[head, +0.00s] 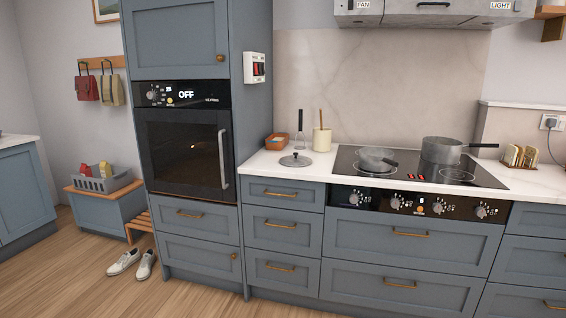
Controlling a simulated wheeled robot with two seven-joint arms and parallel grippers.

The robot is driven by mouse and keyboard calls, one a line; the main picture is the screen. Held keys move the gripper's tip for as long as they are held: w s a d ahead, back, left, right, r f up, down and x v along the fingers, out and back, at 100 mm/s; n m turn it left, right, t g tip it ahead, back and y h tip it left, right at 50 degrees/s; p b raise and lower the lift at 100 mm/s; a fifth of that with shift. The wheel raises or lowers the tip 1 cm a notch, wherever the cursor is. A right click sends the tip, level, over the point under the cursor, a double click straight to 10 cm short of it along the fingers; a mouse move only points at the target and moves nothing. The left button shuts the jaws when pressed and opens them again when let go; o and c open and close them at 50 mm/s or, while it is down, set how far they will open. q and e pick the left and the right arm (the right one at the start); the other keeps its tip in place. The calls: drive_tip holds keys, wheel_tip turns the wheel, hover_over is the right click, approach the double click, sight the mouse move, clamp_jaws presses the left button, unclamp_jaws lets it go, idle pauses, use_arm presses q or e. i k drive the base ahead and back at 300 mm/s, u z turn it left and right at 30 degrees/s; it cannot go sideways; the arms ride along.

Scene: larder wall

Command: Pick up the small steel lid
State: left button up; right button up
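The small steel lid (295,160) lies flat on the white countertop (262,165), left of the black hob (345,160). It is round and grey, with a dark knob on top. Neither of my grippers shows in the head view.
The tall oven cabinet (250,110) borders the counter's left end.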

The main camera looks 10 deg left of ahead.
sight(295, 160)
drive_tip(key=u, duration=0.75)
drive_tip(key=i, duration=0.9)
drive_tip(key=u, duration=0.35)
drive_tip(key=i, duration=1.1)
drive_tip(key=z, duration=0.65)
